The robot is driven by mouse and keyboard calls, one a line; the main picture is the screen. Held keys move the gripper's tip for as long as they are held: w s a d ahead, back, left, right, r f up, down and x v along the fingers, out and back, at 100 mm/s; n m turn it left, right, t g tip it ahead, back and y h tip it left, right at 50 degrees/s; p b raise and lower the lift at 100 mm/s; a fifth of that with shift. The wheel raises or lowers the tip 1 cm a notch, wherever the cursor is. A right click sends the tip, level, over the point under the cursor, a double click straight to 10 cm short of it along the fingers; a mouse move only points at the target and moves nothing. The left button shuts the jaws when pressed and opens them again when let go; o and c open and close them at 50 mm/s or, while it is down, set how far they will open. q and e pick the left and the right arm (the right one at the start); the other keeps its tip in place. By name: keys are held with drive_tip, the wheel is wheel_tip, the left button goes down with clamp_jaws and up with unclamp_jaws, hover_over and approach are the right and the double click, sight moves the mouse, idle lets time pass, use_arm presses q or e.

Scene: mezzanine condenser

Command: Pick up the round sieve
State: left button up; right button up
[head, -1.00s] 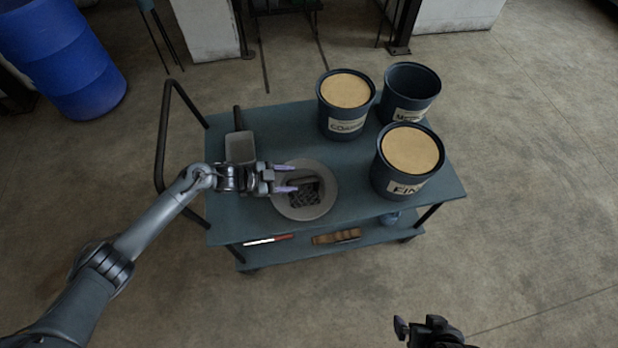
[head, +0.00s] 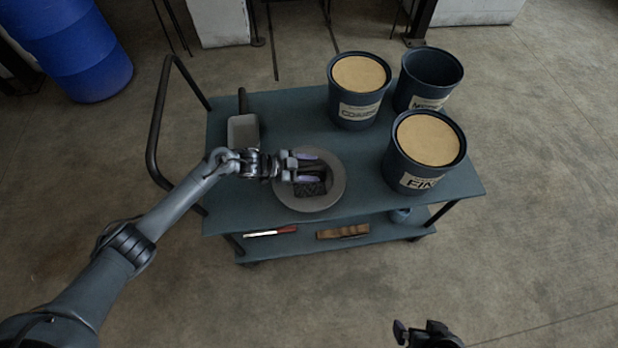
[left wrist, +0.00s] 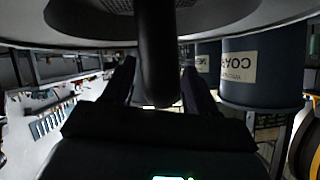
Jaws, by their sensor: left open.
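The round sieve (head: 335,193) is a grey, shallow round dish with a dark mesh middle, resting on the front part of the cart's top shelf. My left gripper (head: 312,167) is over the sieve, with its two fingers apart and pointing right across the middle. In the left wrist view, the sieve's broad grey rim (left wrist: 225,22) fills the top. A dark rounded bar (left wrist: 158,50), seemingly the sieve's handle, stands between the open fingers; I cannot tell whether they touch it. My right gripper (head: 425,334) shows only partly at the bottom edge, away from the cart.
The cart (head: 265,218) also holds a grey scoop (head: 243,131) at left and three dark buckets, labelled COARSE (head: 358,112), FINE (head: 413,181) and one partly hidden (head: 432,102). A brush (head: 342,231) and a red-handled tool (head: 270,232) lie on the lower shelf. A blue barrel (head: 75,50) stands far left.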

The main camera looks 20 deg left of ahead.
use_arm(q)
clamp_jaws()
idle(0.3)
drive_tip(key=shift+r, duration=0.15)
